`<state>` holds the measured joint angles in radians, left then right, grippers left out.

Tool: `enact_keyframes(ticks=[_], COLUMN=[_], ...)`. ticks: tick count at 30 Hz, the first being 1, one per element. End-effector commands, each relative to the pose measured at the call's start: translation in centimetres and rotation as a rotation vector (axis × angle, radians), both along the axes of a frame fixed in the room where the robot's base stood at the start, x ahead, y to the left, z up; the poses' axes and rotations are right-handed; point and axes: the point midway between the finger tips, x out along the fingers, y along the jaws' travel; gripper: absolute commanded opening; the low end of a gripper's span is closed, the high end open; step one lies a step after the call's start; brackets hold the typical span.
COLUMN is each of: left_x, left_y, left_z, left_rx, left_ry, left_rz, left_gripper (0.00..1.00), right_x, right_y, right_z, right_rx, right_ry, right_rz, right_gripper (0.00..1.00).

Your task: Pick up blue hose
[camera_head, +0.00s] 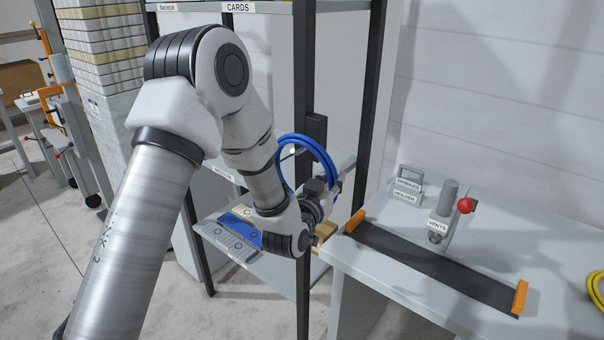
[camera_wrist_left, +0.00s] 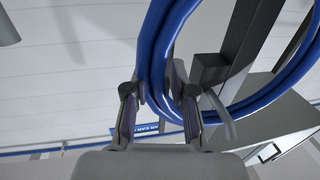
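A coiled blue hose (camera_head: 325,155) stands as an upright loop beside the dark post of the shelf rack, beyond my left arm. It also shows large in the left wrist view (camera_wrist_left: 153,45). My left gripper (camera_head: 333,188) is at the lower part of the loop, partly hidden by its own wrist. In the left wrist view its two fingers (camera_wrist_left: 160,95) stand apart, one on each side of the hose strands. The fingers do not look closed on the hose; whether one touches it is unclear. My right gripper is not in view.
The shelf rack's dark post (camera_head: 303,80) stands close to the gripper. A shelf holds blue and pale cards (camera_head: 235,232). At right, a grey worktable (camera_head: 400,285) carries a dark strip with orange ends (camera_head: 430,265), a red-knobbed vent piece (camera_head: 442,220) and a yellow hose (camera_head: 596,292).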

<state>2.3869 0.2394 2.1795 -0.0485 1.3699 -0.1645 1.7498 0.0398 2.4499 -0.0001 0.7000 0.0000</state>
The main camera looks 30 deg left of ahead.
Motion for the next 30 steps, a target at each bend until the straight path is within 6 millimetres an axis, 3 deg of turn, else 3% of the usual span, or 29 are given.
enact_keyframes(ticks=[11,16,25,30], left_x=[0.0,0.0,0.0,0.0], left_y=[0.0,0.0,0.0,0.0], left_z=[0.1,1.1,7.9,9.9], left_rx=[0.0,0.0,0.0,0.0], left_ry=[-0.003,-0.004,-0.009,-0.003], left_rz=[0.001,0.001,0.0,0.001], left_gripper=[0.0,0.0,0.0,0.0], right_x=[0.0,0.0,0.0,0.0], right_y=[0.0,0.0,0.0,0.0], right_z=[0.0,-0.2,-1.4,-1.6], right_rx=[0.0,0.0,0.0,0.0], right_ry=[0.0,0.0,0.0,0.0], right_rz=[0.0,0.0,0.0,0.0], right_gripper=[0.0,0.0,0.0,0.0])
